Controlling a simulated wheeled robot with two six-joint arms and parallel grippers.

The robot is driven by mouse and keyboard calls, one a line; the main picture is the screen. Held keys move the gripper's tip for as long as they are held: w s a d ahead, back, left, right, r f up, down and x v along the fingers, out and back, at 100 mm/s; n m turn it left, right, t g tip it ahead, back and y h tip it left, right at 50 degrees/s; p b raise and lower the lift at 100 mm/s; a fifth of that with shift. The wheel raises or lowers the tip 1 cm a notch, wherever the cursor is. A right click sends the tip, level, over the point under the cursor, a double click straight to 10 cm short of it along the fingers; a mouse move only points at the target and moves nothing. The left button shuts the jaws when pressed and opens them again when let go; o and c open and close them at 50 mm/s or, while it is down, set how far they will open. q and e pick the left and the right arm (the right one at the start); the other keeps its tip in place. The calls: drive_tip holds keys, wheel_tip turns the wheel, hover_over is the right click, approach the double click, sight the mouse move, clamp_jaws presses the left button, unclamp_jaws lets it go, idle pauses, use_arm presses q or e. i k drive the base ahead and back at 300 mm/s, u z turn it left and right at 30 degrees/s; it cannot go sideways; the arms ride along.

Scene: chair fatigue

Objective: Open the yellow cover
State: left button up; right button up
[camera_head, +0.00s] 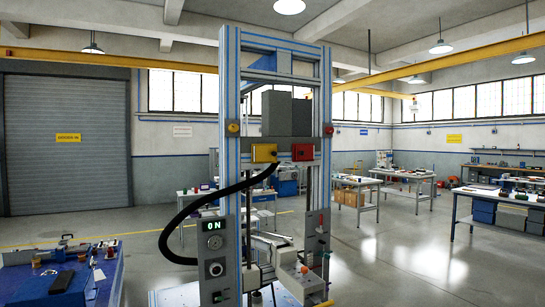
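The yellow cover (264,153) is a small box-like piece on the grey crossbar of the tall test machine (229,110). It looks closed, though it is too small to be sure. A red cover (302,152) sits just to its right on the same crossbar. A black hose (185,211) curves up from low on the machine's left side to near the yellow cover. I see neither of my grippers in this view.
A control box (213,240) with a lit "ON" display is on the machine's left post. A blue workbench (85,275) with tools stands at lower left. More benches (500,195) are at right. The floor between the machine and the right benches is clear.

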sight(261, 152)
drive_tip(key=u, duration=0.55)
drive_tip(key=i, duration=1.7)
drive_tip(key=z, duration=0.75)
